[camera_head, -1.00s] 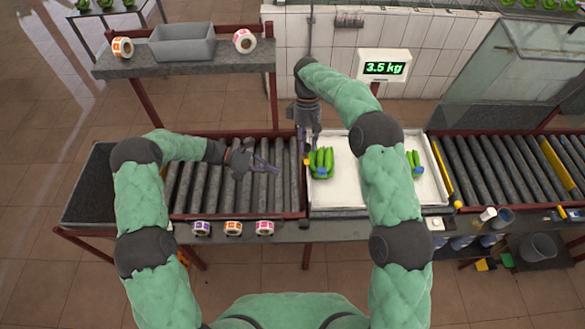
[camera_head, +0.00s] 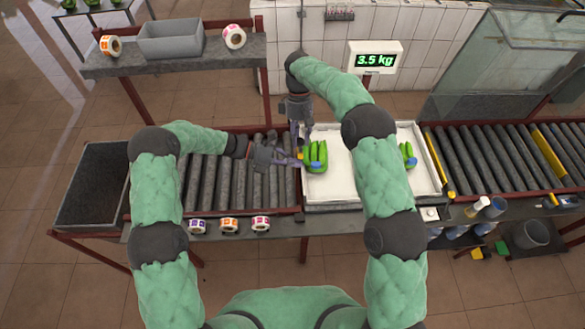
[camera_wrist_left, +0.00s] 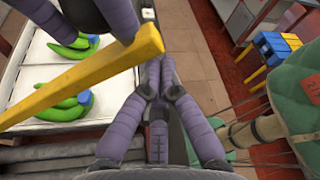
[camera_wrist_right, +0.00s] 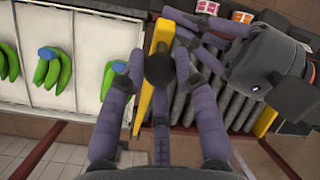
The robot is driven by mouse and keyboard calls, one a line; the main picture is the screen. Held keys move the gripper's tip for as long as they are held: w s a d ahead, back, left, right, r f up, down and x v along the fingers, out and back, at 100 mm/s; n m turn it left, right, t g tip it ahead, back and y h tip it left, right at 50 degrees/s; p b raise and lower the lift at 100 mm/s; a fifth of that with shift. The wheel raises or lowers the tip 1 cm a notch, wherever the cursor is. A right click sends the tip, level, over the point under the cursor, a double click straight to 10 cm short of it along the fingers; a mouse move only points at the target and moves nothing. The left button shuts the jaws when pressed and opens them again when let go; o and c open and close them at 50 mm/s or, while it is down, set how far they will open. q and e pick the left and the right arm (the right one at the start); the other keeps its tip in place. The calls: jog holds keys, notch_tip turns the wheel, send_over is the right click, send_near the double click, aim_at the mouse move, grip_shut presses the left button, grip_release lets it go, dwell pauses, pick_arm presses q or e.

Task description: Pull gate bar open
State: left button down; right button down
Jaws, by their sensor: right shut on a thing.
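The yellow gate bar (camera_wrist_right: 148,92) runs along the edge of the white tray beside the rollers in the right wrist view. In the left wrist view the bar (camera_wrist_left: 85,82) crosses slantwise in front of the fingers. My right gripper (camera_wrist_right: 158,64) is shut on the gate bar, around a dark knob at it. In the head view the right gripper (camera_head: 299,140) hides most of the bar. My left gripper (camera_head: 298,161) reaches in from the left, close below the right one. Its fingers (camera_wrist_left: 160,65) look drawn together and empty; contact with the bar is unclear.
Green banana bunches (camera_head: 316,155) with blue tape lie in the white tray (camera_head: 345,185), one close to the grippers. Dark rollers (camera_head: 220,185) lie to the left. Label rolls (camera_head: 229,225) stand along the front edge. A scale display (camera_head: 375,57) stands behind.

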aim_at(298, 152)
jog(key=shift+w+f, duration=0.1)
jog(key=shift+f, duration=0.2)
pick_arm(q)
jog(key=w+r, duration=0.2)
jog(key=r, duration=0.1)
jog(key=shift+w+a+r, duration=0.15)
jog(key=shift+w+r, duration=0.1)
jog(key=shift+w, duration=0.15)
pick_arm(e)
jog(key=shift+a+f, duration=0.1)
jog(key=shift+f, duration=0.1)
jog(key=c, duration=0.9)
grip_release()
pick_arm(q)
jog(key=shift+f, duration=0.15)
pick_arm(e)
jog(key=shift+r, duration=0.1)
pick_arm(q)
jog(key=shift+s+a+f, duration=0.15)
jog(key=shift+s+f, duration=0.05)
pick_arm(e)
jog(key=shift+w+r, duration=0.15)
jog(key=shift+r, duration=0.2)
